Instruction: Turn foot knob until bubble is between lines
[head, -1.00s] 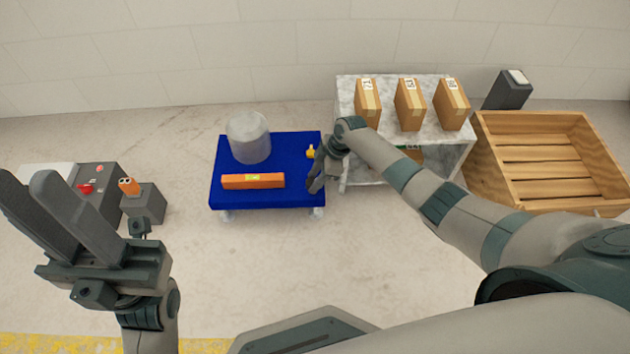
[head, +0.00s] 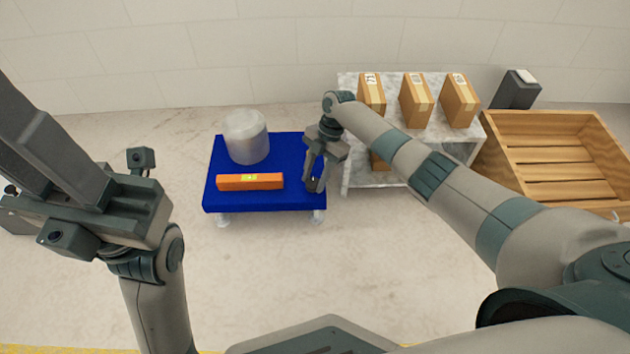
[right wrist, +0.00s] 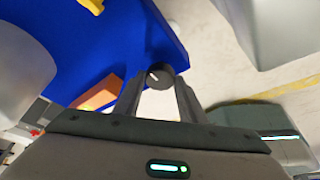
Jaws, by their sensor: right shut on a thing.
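The blue platform (head: 222,200) stands on short pale feet. On it lies an orange spirit level (head: 225,183) with a yellow-green vial (head: 249,178); the bubble is too small to read. My right gripper (head: 314,178) reaches down at the platform's right front corner. In the right wrist view its fingers (right wrist: 159,88) are shut on a dark round foot knob (right wrist: 160,73) with a white mark, at the platform's corner. The knob is hidden in the head view. My left gripper (head: 38,140) is raised at the left, its fingers apart and empty.
A grey cylinder (head: 246,137) stands on the platform behind the level. To the right are a marble-look table (head: 350,95) with cartons (head: 416,101) and a wooden crate (head: 550,157). The floor in front of the platform is clear.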

